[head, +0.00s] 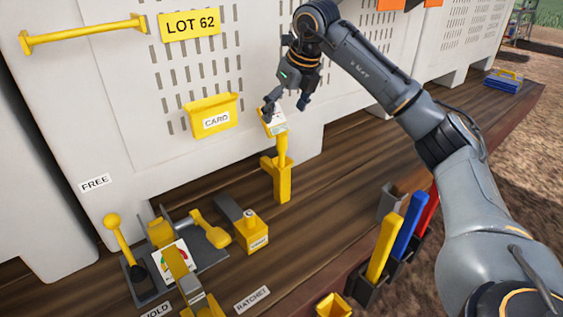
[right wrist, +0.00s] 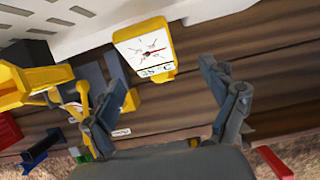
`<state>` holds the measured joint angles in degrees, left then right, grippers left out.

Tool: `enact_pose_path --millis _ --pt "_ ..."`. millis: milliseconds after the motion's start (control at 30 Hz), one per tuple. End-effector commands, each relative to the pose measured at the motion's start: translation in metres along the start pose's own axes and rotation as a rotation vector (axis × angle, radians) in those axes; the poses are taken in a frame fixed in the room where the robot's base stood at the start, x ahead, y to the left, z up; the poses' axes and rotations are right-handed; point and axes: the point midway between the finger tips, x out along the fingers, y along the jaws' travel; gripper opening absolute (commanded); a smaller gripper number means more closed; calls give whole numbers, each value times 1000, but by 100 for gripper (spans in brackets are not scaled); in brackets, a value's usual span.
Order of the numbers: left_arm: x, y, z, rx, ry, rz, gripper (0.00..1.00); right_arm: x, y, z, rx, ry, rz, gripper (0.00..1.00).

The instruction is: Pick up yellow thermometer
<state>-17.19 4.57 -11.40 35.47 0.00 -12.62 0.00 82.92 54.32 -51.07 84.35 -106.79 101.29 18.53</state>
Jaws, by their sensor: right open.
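The yellow thermometer (head: 283,146) stands upright on the wooden deck, its stem in a yellow holder (head: 283,185). Its head carries a white dial. In the right wrist view the thermometer (right wrist: 145,48) shows its dial face, with a red needle and "°C", just past the fingertips and between them. My right gripper (head: 286,104) is open and empty at the thermometer's head, its fingers spread. I cannot tell whether a finger touches it. My left gripper is not in view.
A yellow card box (head: 212,116) hangs on the pale slotted crate wall (head: 110,130) behind. A grey lever plate (head: 205,262) and a small yellow box (head: 251,236) stand to the left. Yellow, blue and red handles (head: 408,225) stand at the right edge. The wooden deck (head: 340,165) is clear behind them.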

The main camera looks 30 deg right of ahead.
Motion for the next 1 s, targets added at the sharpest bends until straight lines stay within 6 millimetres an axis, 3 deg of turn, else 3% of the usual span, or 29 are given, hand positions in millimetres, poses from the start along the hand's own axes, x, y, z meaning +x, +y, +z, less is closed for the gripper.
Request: enact_pose_path --millis 267,500,800,1000 --pt "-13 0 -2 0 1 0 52 21 4 -3 -3 4 -1 85" --pt "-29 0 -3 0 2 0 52 55 8 -6 0 1 0 85" --pt "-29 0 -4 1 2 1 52 62 8 -7 -1 -1 0 85" --pt "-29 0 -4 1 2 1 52 62 8 -7 -1 -1 0 44"
